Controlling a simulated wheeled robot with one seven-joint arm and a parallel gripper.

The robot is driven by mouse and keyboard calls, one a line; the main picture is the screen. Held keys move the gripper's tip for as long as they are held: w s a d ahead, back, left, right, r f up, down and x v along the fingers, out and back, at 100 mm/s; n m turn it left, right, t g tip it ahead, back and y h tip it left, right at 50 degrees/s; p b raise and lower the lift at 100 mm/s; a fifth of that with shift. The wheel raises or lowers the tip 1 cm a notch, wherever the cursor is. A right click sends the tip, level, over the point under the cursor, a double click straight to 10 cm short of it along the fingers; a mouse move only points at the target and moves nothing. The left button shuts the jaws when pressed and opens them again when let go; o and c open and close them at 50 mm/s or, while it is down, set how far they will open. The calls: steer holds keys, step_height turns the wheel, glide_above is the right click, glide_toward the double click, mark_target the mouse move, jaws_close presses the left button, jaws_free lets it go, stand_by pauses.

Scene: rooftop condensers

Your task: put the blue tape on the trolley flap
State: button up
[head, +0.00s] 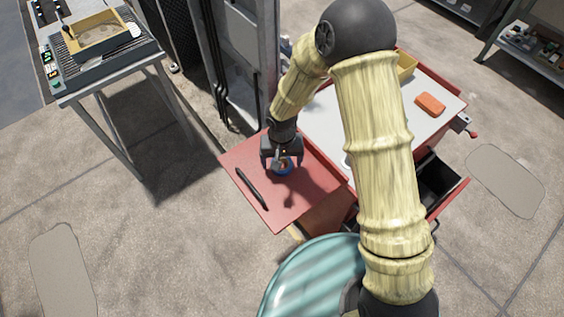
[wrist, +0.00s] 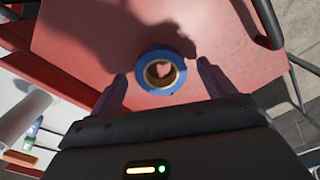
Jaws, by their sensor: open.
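The blue tape (wrist: 176,88) is a ring with a tan core, lying flat on the red trolley flap (wrist: 90,40). In the head view the tape (head: 284,170) shows under my gripper (head: 281,162), partly hidden by it. The flap (head: 310,195) extends from the left side of the trolley. My gripper (wrist: 160,92) is open above the tape, with its two fingers apart on either side of the ring in the wrist view. I cannot tell the exact height of the fingertips over the flap.
A black rod-like bar (head: 252,188) runs along the flap's left part. The trolley's white top (head: 330,125) holds an orange block (head: 430,104) and a yellow bin (head: 405,66). An open drawer (head: 440,185) sticks out right. A separate table (head: 100,75) stands at upper left.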

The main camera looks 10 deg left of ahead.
step_height(320, 180, up, 10)
steer(key=b, duration=0.1)
steer(key=shift+r, duration=0.25)
stand_by(0.6)
steer(key=s+d+r+m+t, duration=0.1)
steer(key=s+d+r, duration=0.1)
steer(key=d, duration=0.6)
steer(key=s+d+r+m, duration=0.1)
steer(key=s+d+r, duration=0.1)
steer(key=d, duration=0.7)
steer(key=s+d+r+m+t, duration=0.1)
steer(key=s+d+r, duration=0.1)
steer(key=d, duration=0.6)
steer(key=shift+s+d+r+t, duration=0.3)
steer(key=shift+r, duration=0.1)
